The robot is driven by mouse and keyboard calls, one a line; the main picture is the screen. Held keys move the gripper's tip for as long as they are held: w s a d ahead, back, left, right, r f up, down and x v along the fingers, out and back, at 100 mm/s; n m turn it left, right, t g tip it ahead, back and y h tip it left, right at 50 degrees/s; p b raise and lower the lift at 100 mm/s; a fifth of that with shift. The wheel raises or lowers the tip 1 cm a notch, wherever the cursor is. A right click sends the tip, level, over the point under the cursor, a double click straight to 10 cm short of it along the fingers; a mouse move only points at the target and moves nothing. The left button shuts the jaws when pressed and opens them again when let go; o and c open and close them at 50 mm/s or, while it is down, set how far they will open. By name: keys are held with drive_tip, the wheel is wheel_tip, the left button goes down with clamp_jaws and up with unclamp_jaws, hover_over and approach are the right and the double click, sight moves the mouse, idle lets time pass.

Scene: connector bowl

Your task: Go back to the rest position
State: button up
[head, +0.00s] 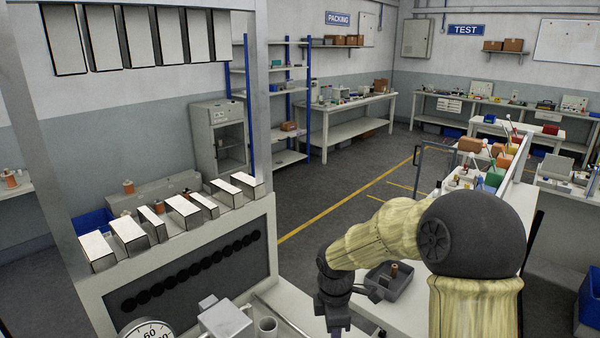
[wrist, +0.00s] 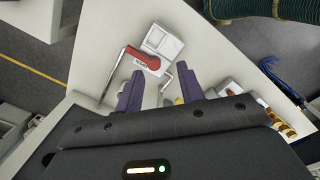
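My gripper (wrist: 157,80) shows two dark purple fingers spread apart in the wrist view, with no object clearly held between them. In the head view my gripper (head: 333,316) hangs pointing down at the lower middle, over the left side of the white bench, and its fingertips are cut off or hard to make out. A red lever (wrist: 142,59) and a grey-white block (wrist: 162,42) lie past the fingertips in the wrist view.
A grey tray (head: 388,284) with a small copper-coloured spool (head: 394,270) stands on the bench just right of my gripper. A grey machine panel (head: 205,262) with white blocks along its top stands at left. A round dial (head: 147,331) is at lower left. Open floor (head: 330,205) lies beyond.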

drive_tip(key=s+d+r+m+t, duration=0.1)
drive_tip(key=s+d+m, duration=0.2)
drive_tip(key=s+m, duration=0.4)
drive_tip(key=s+d+r+m+t, duration=0.1)
drive_tip(key=s+d+m, duration=0.3)
drive_tip(key=s+m, duration=0.3)
drive_tip(key=m, duration=0.4)
drive_tip(key=shift+d+m, duration=0.3)
drive_tip(key=shift+r, duration=0.1)
